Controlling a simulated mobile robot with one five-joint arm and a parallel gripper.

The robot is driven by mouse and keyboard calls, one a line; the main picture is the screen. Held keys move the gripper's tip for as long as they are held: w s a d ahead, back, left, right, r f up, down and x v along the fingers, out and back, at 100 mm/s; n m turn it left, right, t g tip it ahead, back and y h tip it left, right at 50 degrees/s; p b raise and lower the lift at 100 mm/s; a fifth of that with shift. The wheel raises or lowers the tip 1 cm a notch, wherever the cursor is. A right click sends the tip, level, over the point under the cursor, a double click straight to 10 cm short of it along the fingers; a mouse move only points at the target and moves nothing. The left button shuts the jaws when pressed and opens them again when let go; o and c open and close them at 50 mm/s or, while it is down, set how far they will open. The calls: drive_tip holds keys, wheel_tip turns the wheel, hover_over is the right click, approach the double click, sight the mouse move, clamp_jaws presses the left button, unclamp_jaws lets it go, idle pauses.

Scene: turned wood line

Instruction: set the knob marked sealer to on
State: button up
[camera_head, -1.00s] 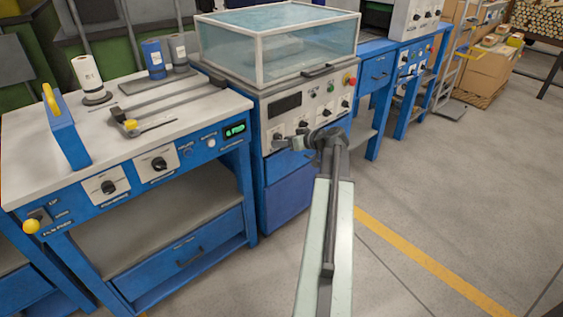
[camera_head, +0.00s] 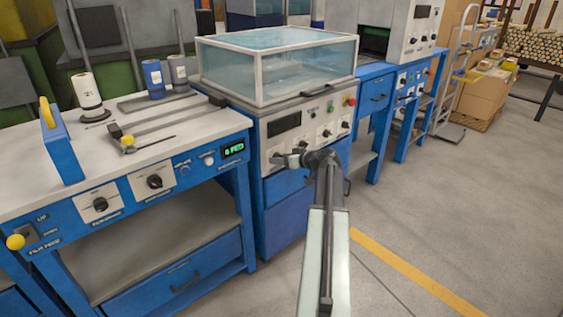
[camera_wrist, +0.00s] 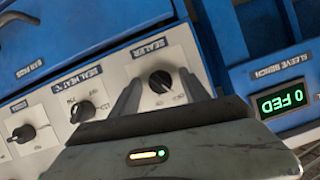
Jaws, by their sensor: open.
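The sealer knob (camera_wrist: 160,82) is a dark round knob on a white plate under a SEALER label in the wrist view. My gripper (camera_wrist: 158,76) is open, with one finger on each side of this knob. I cannot tell whether the fingers touch it, and its on and off marks are too small to read. In the head view my gripper (camera_head: 277,158) is at the left end of the control panel under the glass-covered machine (camera_head: 278,68). It hides the sealer knob there.
In the wrist view the seal heat knob (camera_wrist: 82,110) and another knob (camera_wrist: 22,133) sit to the left. A green-lit counter (camera_wrist: 284,101) is at the right. The sleeve bench (camera_head: 60,165) with its own knobs stands left. Open floor (camera_head: 450,200) lies to the right.

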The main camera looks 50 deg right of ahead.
drive_tip(key=shift+c, duration=0.3)
clamp_jaws()
drive_tip(key=shift+s+d+f+m+t+y+b, duration=0.1)
drive_tip(key=shift+m+t+y+b, duration=0.25)
drive_tip(key=shift+m+y+b, duration=0.85)
drive_tip(key=shift+w+d+f+m+t+y+b, duration=0.1)
drive_tip(key=shift+m+t+y+b, duration=0.5)
drive_tip(key=shift+m, duration=1)
drive_tip(key=shift+s+f+m+t+y+b, duration=0.1)
drive_tip(key=shift+m+y+b, duration=0.6)
drive_tip(key=shift+m+b, duration=0.6)
drive_tip(key=shift+r+m, duration=0.1)
drive_tip(key=shift+m, duration=0.2)
drive_tip(key=shift+o, duration=0.3)
unclamp_jaws()
